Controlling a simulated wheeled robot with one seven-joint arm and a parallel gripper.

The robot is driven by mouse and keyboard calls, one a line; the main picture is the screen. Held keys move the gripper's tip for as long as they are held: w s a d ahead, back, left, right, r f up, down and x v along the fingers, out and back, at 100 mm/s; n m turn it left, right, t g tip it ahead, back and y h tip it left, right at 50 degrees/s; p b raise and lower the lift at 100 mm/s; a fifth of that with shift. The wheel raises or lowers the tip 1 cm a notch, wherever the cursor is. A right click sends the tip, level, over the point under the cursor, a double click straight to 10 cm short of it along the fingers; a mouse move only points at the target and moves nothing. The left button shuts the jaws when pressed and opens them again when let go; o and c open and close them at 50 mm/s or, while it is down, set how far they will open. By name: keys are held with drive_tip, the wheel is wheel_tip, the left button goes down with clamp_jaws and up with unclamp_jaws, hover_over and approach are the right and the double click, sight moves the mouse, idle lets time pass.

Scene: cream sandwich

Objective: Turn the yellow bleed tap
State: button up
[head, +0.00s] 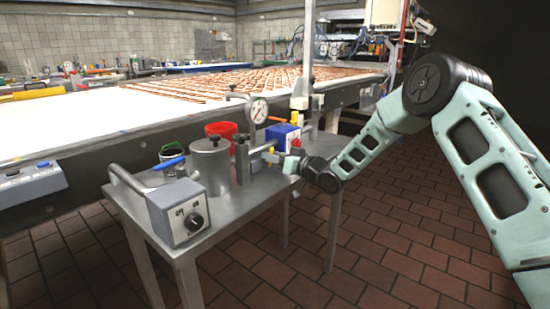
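The yellow bleed tap (263,148) sits at the right side of the metal fitting below the round pressure gauge (258,110), beside a grey lidded steel pot (210,165). My gripper (281,160) reaches in from the right, at about the tap's height and just right of it. The fingers are small here and overlap the tap area, so I cannot tell whether they touch it or whether they are open or shut.
The pot stands on a small steel table (247,193). A grey control box with a knob (179,212) is at its front left. A red container (221,130) and a blue-and-red box (283,135) stand behind. A conveyor (120,109) runs behind; tiled floor lies open at right.

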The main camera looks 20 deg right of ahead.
clamp_jaws()
drive_tip(key=shift+a+f+n+b, duration=0.15)
drive_tip(key=shift+n+b, duration=0.25)
drive_tip(key=shift+s+n, duration=0.1)
drive_tip(key=shift+n, duration=0.3)
unclamp_jaws()
drive_tip(key=v, duration=1.7)
drive_tip(key=shift+s, duration=0.15)
